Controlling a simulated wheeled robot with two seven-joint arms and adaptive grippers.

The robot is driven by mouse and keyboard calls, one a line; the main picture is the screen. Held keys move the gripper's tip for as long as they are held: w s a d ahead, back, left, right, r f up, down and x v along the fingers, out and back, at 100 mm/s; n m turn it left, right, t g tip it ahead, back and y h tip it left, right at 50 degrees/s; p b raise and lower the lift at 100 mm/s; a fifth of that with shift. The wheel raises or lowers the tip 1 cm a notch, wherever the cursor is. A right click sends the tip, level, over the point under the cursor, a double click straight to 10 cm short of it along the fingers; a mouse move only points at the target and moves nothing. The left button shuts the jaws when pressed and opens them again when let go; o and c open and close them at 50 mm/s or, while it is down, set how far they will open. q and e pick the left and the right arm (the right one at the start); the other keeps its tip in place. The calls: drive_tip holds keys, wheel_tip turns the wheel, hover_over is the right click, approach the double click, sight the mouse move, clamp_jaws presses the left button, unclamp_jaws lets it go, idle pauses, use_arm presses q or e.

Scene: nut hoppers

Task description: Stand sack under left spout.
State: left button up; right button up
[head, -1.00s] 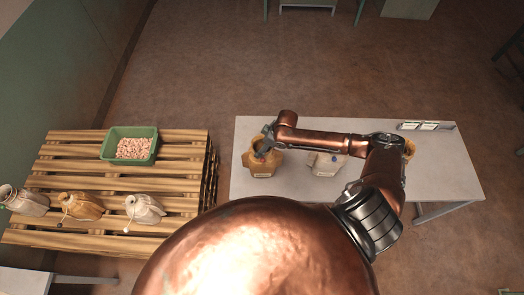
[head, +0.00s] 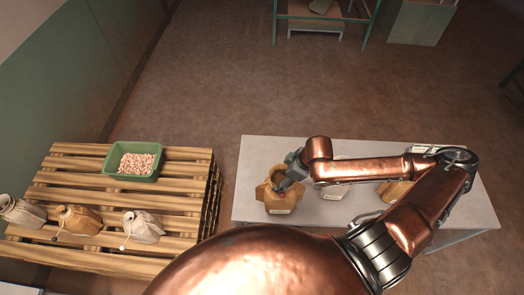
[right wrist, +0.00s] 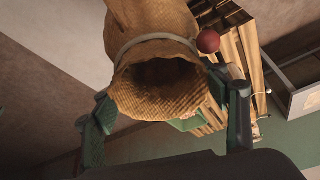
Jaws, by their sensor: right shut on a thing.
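A brown woven sack (head: 282,203) with an open mouth and a pale label is in my right gripper (head: 292,176), over the left part of the grey table (head: 255,157). In the right wrist view the sack (right wrist: 155,97) has its open mouth towards the camera, a pale tie around its neck and a red bead beside it. The fingers of my right gripper (right wrist: 170,122) are on both sides of the neck. The sack looks raised off the table, but its underside is hidden. My left gripper is out of view. No spout can be made out.
A wooden pallet (head: 180,182) at left bears a green bin (head: 118,171) of nuts and several sacks. A green frame (head: 366,30) stands at the back; floor between is clear.

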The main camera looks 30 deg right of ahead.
drive_tip(key=shift+s+a+r, duration=0.1)
drive_tip(key=shift+s, duration=0.1)
use_arm(q)
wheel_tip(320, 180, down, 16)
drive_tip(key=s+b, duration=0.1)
drive_tip(key=b, duration=1.5)
use_arm(e)
drive_tip(key=w+a+f+m+t+h, duration=0.1)
drive_tip(key=w+a+f+m+h, duration=0.1)
drive_tip(key=w+a+m, duration=0.5)
drive_tip(key=w+a+f, duration=0.1)
drive_tip(key=w+a, duration=0.1)
drive_tip(key=w, duration=0.4)
drive_tip(key=shift+a+f+m+h, duration=0.2)
drive_tip(key=shift+a+m+h, duration=0.05)
drive_tip(key=shift+m+h, duration=0.15)
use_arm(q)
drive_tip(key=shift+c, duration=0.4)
